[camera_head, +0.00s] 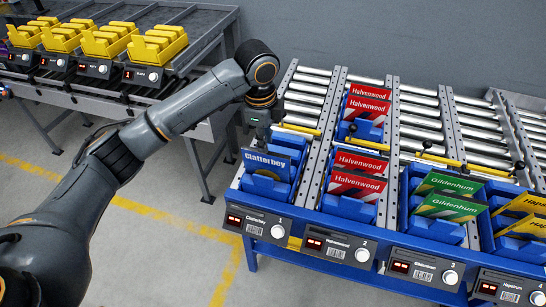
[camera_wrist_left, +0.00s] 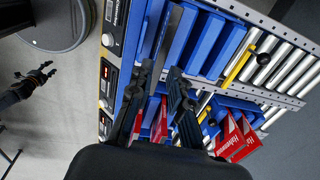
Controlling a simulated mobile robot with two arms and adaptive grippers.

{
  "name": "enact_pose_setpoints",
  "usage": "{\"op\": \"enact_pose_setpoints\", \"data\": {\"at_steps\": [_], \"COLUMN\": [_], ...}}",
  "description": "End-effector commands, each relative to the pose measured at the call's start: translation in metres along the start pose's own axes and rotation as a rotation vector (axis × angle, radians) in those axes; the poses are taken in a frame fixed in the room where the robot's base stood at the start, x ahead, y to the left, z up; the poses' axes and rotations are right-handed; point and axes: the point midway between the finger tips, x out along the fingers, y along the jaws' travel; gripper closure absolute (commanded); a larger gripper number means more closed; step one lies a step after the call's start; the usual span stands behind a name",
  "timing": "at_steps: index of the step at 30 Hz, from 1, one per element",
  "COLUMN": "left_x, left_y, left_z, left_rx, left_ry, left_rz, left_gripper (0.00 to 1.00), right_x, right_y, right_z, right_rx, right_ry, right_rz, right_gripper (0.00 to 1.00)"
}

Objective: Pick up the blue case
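The blue case (camera_head: 265,163), dark blue and labelled Clatterbey, stands tilted in a blue holder at the front of the leftmost lane. In the left wrist view a dark blue panel, apparently this case (camera_wrist_left: 166,32), shows nearly edge-on beyond the fingers. My left gripper (camera_head: 262,130) is just above and behind the case, its fingertips largely hidden there in the head view. In the left wrist view its two fingers (camera_wrist_left: 160,72) are apart with a gap between them. My right gripper (camera_wrist_left: 43,73) shows small at the left of that view, prongs apparently spread and empty.
Red Halvenwood cases (camera_head: 358,174) and green Gildenhum cases (camera_head: 447,195) stand in neighbouring lanes; yellow Hapsthrum cases (camera_head: 525,215) are at the right. Labelled panels with white knobs (camera_head: 340,245) line the front edge. A rack with yellow bins (camera_head: 157,45) stands at the upper left.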

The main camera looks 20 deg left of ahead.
Motion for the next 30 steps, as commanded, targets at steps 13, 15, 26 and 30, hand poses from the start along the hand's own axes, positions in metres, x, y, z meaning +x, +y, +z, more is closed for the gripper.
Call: {"op": "enact_pose_setpoints", "data": {"at_steps": [13, 15, 26, 30], "left_x": [0.068, 0.076, 0.111, 0.131], "left_y": [0.000, 0.000, -0.001, -0.001], "left_z": [0.001, 0.001, 0.003, 0.003], "left_rx": [-0.001, -0.001, 0.000, -0.001], "left_ry": [-0.001, -0.001, -0.002, -0.001], "left_rz": [0.004, 0.002, 0.003, 0.001], "left_gripper": [0.81, 0.81, 0.81, 0.81], "right_x": [-0.015, -0.016, -0.032, -0.034], "right_y": [-0.007, -0.008, -0.005, -0.005], "right_z": [0.035, 0.037, 0.007, 0.007], "right_rx": [0.001, 0.002, 0.002, 0.002], "right_ry": [-0.053, -0.056, -0.012, -0.013], "right_rz": [-0.008, -0.009, -0.007, -0.007], "right_gripper": [0.60, 0.60, 0.60, 0.60]}}
